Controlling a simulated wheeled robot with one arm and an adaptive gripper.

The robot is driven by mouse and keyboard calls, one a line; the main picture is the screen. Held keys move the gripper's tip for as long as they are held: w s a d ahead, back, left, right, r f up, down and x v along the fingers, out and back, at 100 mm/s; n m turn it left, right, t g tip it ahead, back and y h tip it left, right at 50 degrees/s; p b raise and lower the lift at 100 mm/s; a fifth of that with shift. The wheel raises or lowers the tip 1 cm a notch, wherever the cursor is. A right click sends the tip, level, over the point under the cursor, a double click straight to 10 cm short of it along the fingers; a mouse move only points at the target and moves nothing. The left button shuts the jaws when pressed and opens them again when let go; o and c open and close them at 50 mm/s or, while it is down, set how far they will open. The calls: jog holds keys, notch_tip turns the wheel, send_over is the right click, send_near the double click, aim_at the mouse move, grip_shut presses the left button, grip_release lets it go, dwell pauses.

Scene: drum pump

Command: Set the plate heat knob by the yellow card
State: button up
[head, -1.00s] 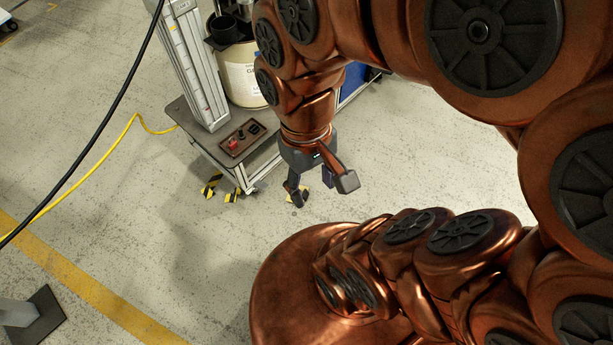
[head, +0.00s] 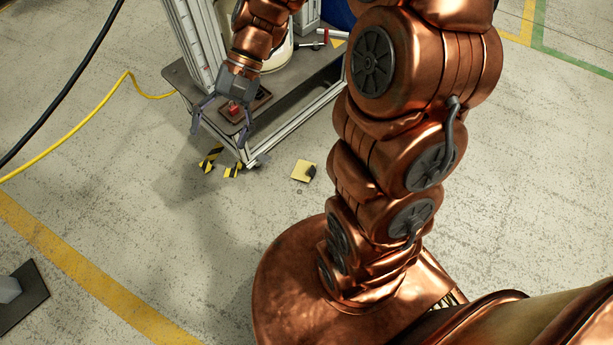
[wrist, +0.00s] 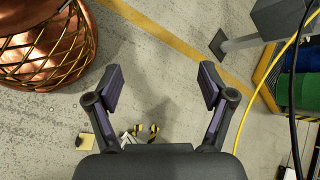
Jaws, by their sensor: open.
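A brown control panel (head: 263,97) lies on the corner of a low grey cart. A red part (head: 235,107) shows on it. My gripper covers much of the panel, and I cannot make out the plate heat knob. My gripper (head: 219,131) is open and empty, its fingers spread in front of the panel and cart corner; the wrist view also shows it open (wrist: 161,88), with floor beyond. A flat yellow square (head: 303,170) with a dark patch lies on the floor right of the cart; I cannot tell whether it is the yellow card.
The cart (head: 186,82) carries a grey upright profile column (head: 190,35) and a pale drum (head: 278,57). Black-and-yellow striped pieces (head: 211,157) are at its foot. A yellow cable (head: 98,107) and a black cable (head: 75,78) run at left. The floor in front is open.

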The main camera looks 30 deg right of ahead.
jog(key=w+d+f+m+t+y+b, duration=0.3)
jog(key=w+f+m+y+b, duration=0.35)
jog(key=w+f, duration=0.75)
jog(key=w+d+f+m+t+b, duration=0.3)
jog(key=w+d+f+b, duration=0.15)
jog(key=f, duration=0.55)
jog(key=w+d+f+m+t+b, duration=0.25)
jog(key=d+f+b, duration=0.3)
jog(key=f, duration=0.45)
jog(key=m+t+h+b, duration=0.6)
jog(key=m+h+b, duration=0.1)
jog(key=m+b, duration=0.55)
send_near(313, 170)
jog(key=shift+w+a+f+n+b, duration=0.15)
jog(key=shift+w+a+f+n, duration=0.15)
jog(key=shift+w+a, duration=0.25)
jog(key=shift+w+a+f+n+b, duration=0.15)
jog(key=shift+w+a+f, duration=0.3)
jog(key=shift+w+a, duration=0.15)
jog(key=shift+w+f, duration=0.1)
jog(key=shift+f, duration=0.1)
jog(key=shift+b+x, duration=1)
jog(key=shift+x, duration=0.7)
jog(key=shift+r+b+x, duration=0.15)
jog(key=shift+b+x, duration=0.4)
jog(key=shift+x, duration=0.4)
jog(key=shift+r+b+x, duration=0.15)
jog(key=shift+b+x, duration=0.4)
jog(key=shift+x, duration=0.4)
jog(key=shift+w, duration=0.15)
